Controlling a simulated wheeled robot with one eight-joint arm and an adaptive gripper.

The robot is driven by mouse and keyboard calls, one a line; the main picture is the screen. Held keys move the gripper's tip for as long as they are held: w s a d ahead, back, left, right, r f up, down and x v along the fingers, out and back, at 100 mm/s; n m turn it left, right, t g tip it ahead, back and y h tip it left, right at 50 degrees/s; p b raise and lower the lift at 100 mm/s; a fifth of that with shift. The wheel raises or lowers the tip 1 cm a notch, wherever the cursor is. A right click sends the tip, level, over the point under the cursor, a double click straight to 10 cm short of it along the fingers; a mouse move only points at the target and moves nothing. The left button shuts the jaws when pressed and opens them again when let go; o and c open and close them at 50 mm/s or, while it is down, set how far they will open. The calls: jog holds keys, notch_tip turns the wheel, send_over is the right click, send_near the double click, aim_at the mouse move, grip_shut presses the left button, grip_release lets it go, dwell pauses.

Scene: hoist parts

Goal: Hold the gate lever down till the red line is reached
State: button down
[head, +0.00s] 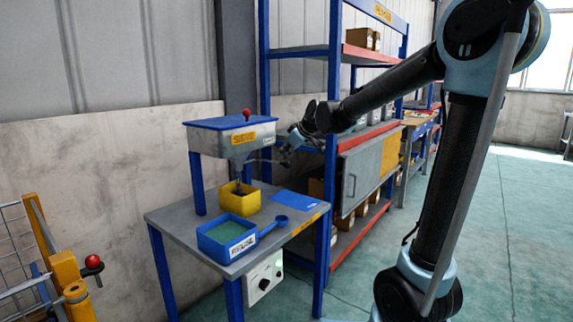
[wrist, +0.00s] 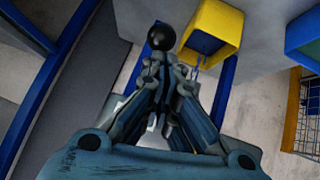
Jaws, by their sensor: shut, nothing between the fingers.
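A grey hopper (head: 232,140) with a blue top stands over the bench. A thin gate lever (head: 262,160) reaches from its underside toward my gripper (head: 283,152). In the wrist view, the lever's black ball knob (wrist: 161,36) is right at the tips of my gripper (wrist: 163,62). The fingers are shut with nothing between them. I cannot tell whether they touch the knob. A yellow box (head: 240,198) stands under the spout, and it also shows in the wrist view (wrist: 228,22). I cannot make out a red line or the fill level.
A blue tray of green material (head: 226,236), a blue scoop (head: 275,226) and a blue mat (head: 295,200) lie on the grey bench (head: 170,216). A shelf rack (head: 333,120) stands close behind my gripper. A yellow post and wire cage (head: 66,272) are at left.

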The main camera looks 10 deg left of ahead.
jog(key=v, duration=1)
jog(key=shift+r, duration=0.3)
jog(key=shift+a, duration=0.15)
jog(key=s+d+f+m+g+h, duration=0.3)
jog(key=s+d+f+m+h, duration=0.4)
jog(key=s+d+f, duration=2.1)
jog(key=s+d+m, duration=0.1)
jog(key=d+m, duration=0.2)
jog(key=m, duration=0.3)
jog(key=shift+g, duration=0.4)
jog(key=shift+w+d, duration=0.1)
jog(key=shift+w+f, duration=0.2)
jog(key=shift+w, duration=0.2)
